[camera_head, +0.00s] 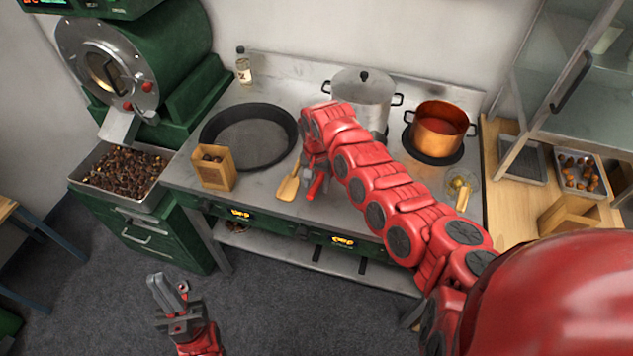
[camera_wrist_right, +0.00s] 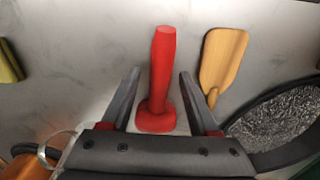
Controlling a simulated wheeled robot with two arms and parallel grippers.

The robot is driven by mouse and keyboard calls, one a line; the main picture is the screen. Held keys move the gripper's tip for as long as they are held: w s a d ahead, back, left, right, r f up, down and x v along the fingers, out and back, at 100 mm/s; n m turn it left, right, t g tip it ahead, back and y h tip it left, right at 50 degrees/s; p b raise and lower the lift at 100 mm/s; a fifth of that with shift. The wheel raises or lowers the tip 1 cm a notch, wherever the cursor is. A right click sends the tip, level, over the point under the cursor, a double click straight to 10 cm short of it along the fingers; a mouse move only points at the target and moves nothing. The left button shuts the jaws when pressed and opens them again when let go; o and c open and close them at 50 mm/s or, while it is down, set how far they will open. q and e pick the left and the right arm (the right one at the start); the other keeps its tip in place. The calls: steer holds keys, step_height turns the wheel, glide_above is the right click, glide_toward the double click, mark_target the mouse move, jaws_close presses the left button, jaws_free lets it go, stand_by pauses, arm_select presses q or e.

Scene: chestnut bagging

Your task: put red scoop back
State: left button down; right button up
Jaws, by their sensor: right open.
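The red scoop (camera_head: 316,186) is on the steel worktop near its front edge, partly hidden by my right gripper in the head view. In the right wrist view the red scoop (camera_wrist_right: 162,75) has a straight handle and a rounded wider end. My right gripper (camera_wrist_right: 157,95) is open, with one finger on each side of the scoop and visible gaps to both. My right gripper also shows in the head view (camera_head: 313,162), just above the scoop. My left gripper (camera_head: 162,290) hangs over the floor in front of the worktop, its two fingers close together and apparently empty.
A wooden spatula (camera_head: 289,184) lies just left of the scoop and shows in the wrist view (camera_wrist_right: 223,65). A black pan (camera_head: 250,137), a paper bag (camera_head: 214,167), a steel pot (camera_head: 363,95) and a copper pot (camera_head: 440,127) stand on the worktop.

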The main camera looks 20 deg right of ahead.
step_height(320, 180, up, 8)
steer(key=b, duration=0.3)
steer(key=shift+f, duration=0.1)
step_height(320, 180, up, 10)
steer(key=shift+f, duration=0.2)
steer(key=shift+s, duration=0.1)
